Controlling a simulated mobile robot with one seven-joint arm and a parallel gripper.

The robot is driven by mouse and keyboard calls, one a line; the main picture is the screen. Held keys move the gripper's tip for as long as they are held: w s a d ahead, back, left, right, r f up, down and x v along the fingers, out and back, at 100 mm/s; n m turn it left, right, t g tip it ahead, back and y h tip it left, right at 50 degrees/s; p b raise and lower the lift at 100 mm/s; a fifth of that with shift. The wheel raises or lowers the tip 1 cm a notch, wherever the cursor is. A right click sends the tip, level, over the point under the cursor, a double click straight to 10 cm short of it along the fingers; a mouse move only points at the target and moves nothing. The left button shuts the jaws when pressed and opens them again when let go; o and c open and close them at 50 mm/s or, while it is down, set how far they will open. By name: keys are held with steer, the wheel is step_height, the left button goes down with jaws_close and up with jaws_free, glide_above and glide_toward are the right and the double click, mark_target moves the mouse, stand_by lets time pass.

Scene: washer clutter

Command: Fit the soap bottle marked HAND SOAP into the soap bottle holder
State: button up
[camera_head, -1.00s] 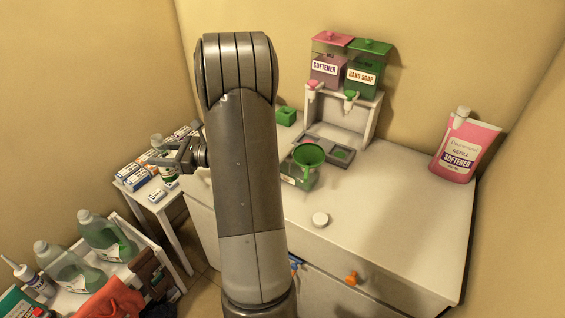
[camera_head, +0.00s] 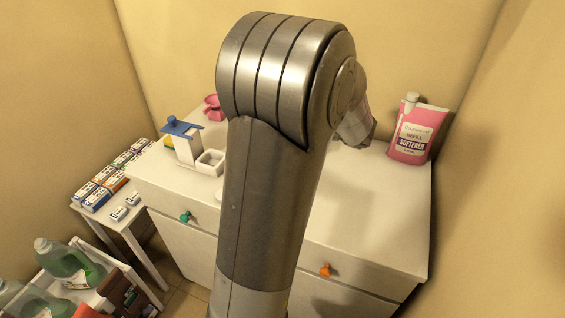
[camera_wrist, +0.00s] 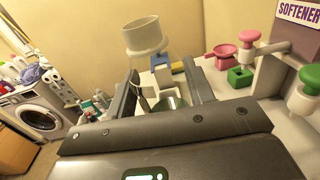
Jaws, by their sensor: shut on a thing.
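In the wrist view my gripper (camera_wrist: 162,92) is shut on a see-through bottle with a wide white cap (camera_wrist: 143,38). A little green shows low between the fingers (camera_wrist: 172,103). Its label does not show, so I cannot read HAND SOAP on it. In the head view my arm hides my gripper and the bottle. A white stand with a blue top (camera_head: 182,138) and an open white square cup (camera_head: 210,162) stand on the cabinet top; the blue part also shows behind the bottle in the wrist view (camera_wrist: 160,60). I cannot tell which is the soap bottle holder.
A pink funnel (camera_head: 213,107) is behind the stand. A pink SOFTENER refill pouch (camera_head: 417,132) stands at the right. The cabinet's right front (camera_head: 375,220) is clear.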

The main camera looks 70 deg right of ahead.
steer(key=s+d+f+m+g+h, duration=0.2)
steer(key=s+f+m+h, duration=0.15)
steer(key=s, duration=0.35)
steer(key=s+d+f+m+g+h, duration=0.1)
steer(key=s+f+m+h, duration=0.15)
steer(key=s+h, duration=0.4)
steer(key=shift+y, duration=0.6)
steer(key=shift+w+d+f, duration=0.55)
steer(key=shift+w+f, duration=1.05)
steer(key=shift+f, duration=0.25)
steer(key=shift+w+d+f, duration=0.6)
steer(key=shift+w+f, duration=0.95)
steer(key=shift+f, duration=0.35)
steer(key=shift+w+d+f, duration=0.55)
steer(key=shift+w+f, duration=1.05)
steer(key=shift+f, duration=0.25)
steer(key=shift+f, duration=0.1)
steer(key=o, duration=1.1)
steer(key=shift+o, duration=0.2)
